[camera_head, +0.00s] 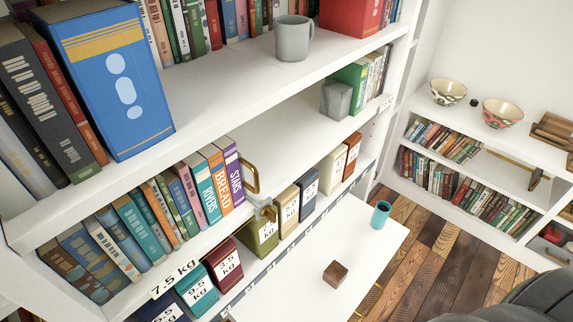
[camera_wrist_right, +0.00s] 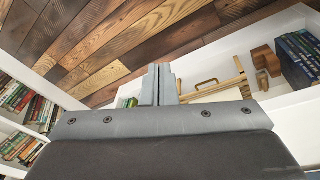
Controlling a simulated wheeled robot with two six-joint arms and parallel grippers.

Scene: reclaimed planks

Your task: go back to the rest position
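My right gripper (camera_wrist_right: 159,85) shows in the right wrist view, its two grey fingers together with nothing seen between them. It points toward the plank floor and white furniture, touching nothing that I can see. Neither gripper shows in the head view. A dark grey rounded part of mine fills the bottom right corner there. My left gripper is in neither view.
A white bookshelf (camera_head: 225,90) holds books, a grey mug (camera_head: 293,38) and a grey block (camera_head: 336,99). A white surface in front bears a brown cube (camera_head: 335,274) and a teal cup (camera_head: 381,214). Two bowls (camera_head: 448,92) stand on a low shelf. Plank floor (camera_head: 440,270) is clear between.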

